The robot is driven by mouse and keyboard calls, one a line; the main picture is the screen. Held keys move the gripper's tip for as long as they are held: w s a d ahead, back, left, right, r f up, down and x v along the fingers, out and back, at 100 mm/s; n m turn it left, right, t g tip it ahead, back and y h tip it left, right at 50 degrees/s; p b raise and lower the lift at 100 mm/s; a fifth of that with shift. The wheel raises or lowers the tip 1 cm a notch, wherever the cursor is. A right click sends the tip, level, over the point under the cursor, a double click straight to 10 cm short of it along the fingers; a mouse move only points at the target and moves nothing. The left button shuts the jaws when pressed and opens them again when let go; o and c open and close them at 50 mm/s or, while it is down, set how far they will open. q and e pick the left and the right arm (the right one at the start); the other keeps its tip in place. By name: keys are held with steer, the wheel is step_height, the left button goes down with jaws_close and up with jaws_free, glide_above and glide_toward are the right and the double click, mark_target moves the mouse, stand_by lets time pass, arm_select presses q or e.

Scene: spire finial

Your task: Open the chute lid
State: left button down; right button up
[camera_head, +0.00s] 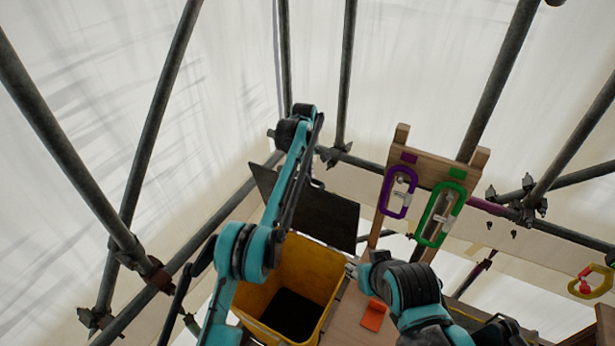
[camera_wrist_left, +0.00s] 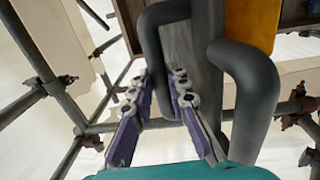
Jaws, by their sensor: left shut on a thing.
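The yellow chute (camera_head: 272,268) stands in the lower middle of the head view, its mouth uncovered and its inside dark. A dark flat panel, which looks like its lid (camera_head: 335,215), stands raised and tilted at the chute's far side. My left arm reaches over it, with the left gripper (camera_head: 314,182) small in front of the panel. In the left wrist view the left gripper (camera_wrist_left: 163,82) has its purple-padded fingers closed around one leg of a dark grey bent handle (camera_wrist_left: 255,90). My right gripper (camera_head: 353,270) is by the chute's right edge; its fingers are unclear.
A wooden rack (camera_head: 430,168) right of the lid carries a purple carabiner (camera_head: 384,190) and a green carabiner (camera_head: 427,240). An orange piece (camera_head: 373,315) lies on the board right of the chute. A yellow carabiner (camera_head: 575,288) hangs far right. Scaffold poles (camera_head: 150,140) surround the place.

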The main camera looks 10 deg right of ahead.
arm_select(q)
steer(key=shift+d+f, duration=0.15)
steer(key=shift+f, duration=0.1)
